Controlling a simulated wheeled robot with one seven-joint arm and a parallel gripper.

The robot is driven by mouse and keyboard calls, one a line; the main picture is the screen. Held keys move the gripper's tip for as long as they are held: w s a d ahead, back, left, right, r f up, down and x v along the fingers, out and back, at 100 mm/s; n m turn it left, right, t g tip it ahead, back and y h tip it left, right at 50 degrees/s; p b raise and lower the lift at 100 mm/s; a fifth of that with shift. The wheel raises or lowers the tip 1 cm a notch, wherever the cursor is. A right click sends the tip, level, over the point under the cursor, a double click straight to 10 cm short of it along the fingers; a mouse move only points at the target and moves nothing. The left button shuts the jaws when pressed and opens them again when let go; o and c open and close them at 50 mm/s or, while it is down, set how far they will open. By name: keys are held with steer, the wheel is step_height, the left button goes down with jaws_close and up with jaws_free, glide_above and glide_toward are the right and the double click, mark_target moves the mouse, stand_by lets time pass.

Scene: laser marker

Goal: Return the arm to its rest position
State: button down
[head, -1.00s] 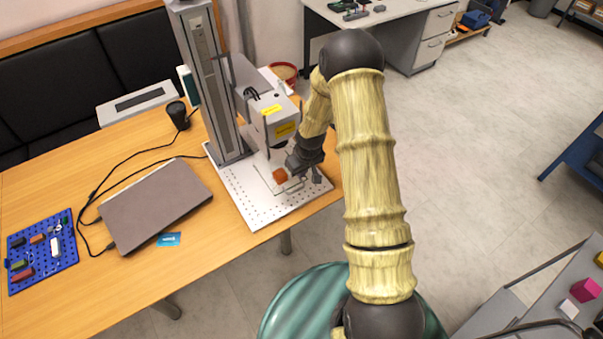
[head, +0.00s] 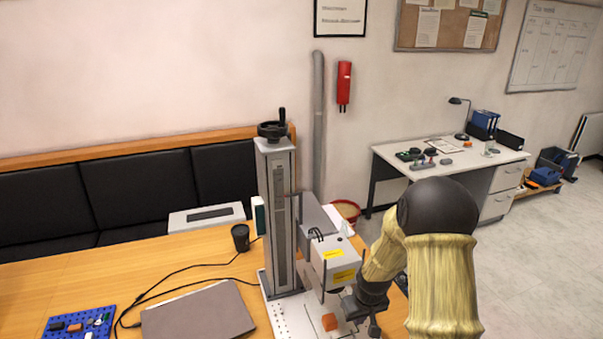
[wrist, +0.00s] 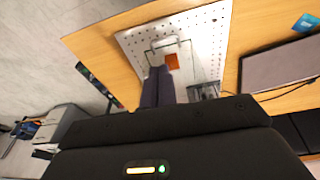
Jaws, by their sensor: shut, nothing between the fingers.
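My gripper (wrist: 158,84) is shut and empty, its fingertips close to an orange block (wrist: 172,61) on the perforated white base plate (wrist: 205,35) of the laser marker. In the head view my gripper (head: 352,308) is at the plate beside the orange block (head: 329,322), under the marker head (head: 330,262). My arm (head: 442,270) reaches in from the lower right. A thin wire frame (wrist: 165,43) lies around the block's far side in the wrist view. Whether the fingertips touch the block, I cannot tell.
The marker's column (head: 277,210) stands left of my gripper. A closed laptop (head: 200,312), a black cup (head: 240,238) and a blue pegboard (head: 80,324) are on the wooden table. Open floor (head: 540,250) lies to the right. A white desk (head: 450,165) is farther back.

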steer(key=s+r+m+b, duration=0.1)
steer(key=s+r+m, duration=0.2)
steer(key=s+r, duration=1.1)
steer(key=s, duration=0.3)
steer(key=shift+s+a, duration=0.4)
